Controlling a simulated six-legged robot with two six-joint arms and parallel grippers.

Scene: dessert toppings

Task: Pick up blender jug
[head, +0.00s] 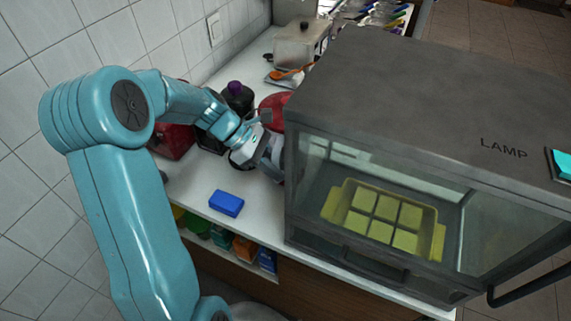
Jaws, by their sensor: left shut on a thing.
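My left arm comes in from the left, and its gripper (266,136) reaches down over the counter beside the left end of the lamp cabinet. The gripper is shut on a greyish, see-through item that looks like the blender jug (274,160), with a dark curved part at its left. The gripper and the cabinet hide much of the jug, so I cannot tell whether it touches the counter. My right gripper is not in view.
The large dark lamp cabinet (430,95) fills the right, with a yellow tray (440,243) of blocks behind its glass. A blue box (226,203) lies on the white counter (265,215). A purple-capped black bottle (238,100) and red item (277,104) stand behind the gripper.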

